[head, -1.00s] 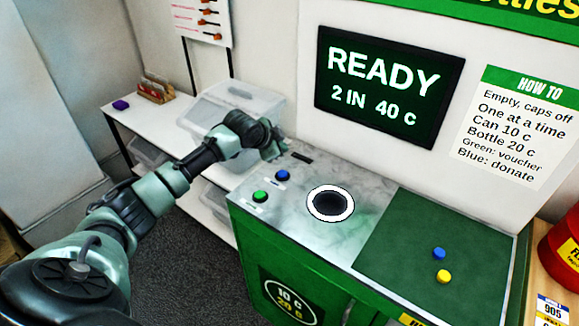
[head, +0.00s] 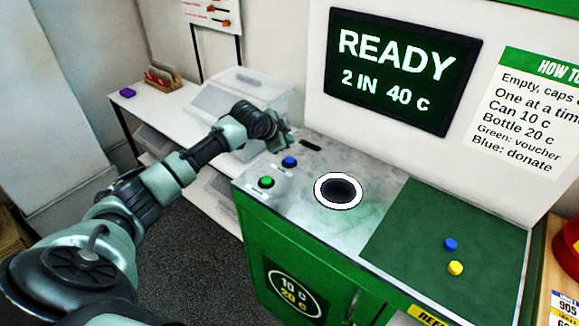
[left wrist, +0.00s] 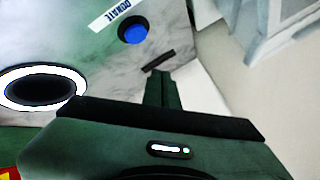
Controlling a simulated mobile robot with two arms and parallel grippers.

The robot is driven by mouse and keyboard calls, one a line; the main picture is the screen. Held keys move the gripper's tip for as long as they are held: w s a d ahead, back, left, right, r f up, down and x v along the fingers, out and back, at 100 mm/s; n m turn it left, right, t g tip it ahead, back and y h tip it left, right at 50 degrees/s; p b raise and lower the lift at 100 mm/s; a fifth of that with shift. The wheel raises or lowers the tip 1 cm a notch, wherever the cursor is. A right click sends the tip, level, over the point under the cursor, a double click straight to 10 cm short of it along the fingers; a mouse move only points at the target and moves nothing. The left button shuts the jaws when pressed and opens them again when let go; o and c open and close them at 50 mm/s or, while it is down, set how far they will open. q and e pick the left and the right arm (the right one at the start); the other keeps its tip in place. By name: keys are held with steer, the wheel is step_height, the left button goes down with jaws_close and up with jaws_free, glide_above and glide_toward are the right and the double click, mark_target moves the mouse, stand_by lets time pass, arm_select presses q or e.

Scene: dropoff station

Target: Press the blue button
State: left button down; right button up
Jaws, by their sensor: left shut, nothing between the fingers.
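The blue button (head: 289,161) sits at the back left of the machine's grey marbled top, behind the green button (head: 266,182). In the left wrist view the blue button (left wrist: 133,31) is beside a white "DONATE" label. My left gripper (head: 285,144) is shut and empty, and appears just behind the blue button in the head view. In the left wrist view its fingers (left wrist: 161,84) point towards the dark slot, with the button ahead and to the left, apart from them. My right gripper is not in view.
The round white-rimmed opening (head: 339,191) is right of the buttons. A blue cap (head: 450,244) and a yellow cap (head: 456,268) lie on the green mat (head: 410,220). The screen (head: 402,72) reads "READY 2 IN 40 c". A clear bin (head: 215,104) stands on the white side table.

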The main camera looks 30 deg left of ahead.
mark_target(288, 161)
arm_select(q)
step_height(288, 161, down, 4)
steer(key=shift+b, duration=1.05)
steer(key=shift+f, duration=0.45)
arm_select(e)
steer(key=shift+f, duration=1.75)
arm_select(q)
steer(key=shift+f, duration=0.15)
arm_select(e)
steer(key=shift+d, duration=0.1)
arm_select(q)
steer(key=shift+f, duration=0.3)
steer(key=shift+f, duration=0.45)
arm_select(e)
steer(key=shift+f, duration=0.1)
arm_select(q)
steer(key=shift+r+p, duration=0.7)
steer(key=shift+r, duration=0.15)
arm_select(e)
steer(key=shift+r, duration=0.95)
arm_select(q)
steer(key=shift+r, duration=0.15)
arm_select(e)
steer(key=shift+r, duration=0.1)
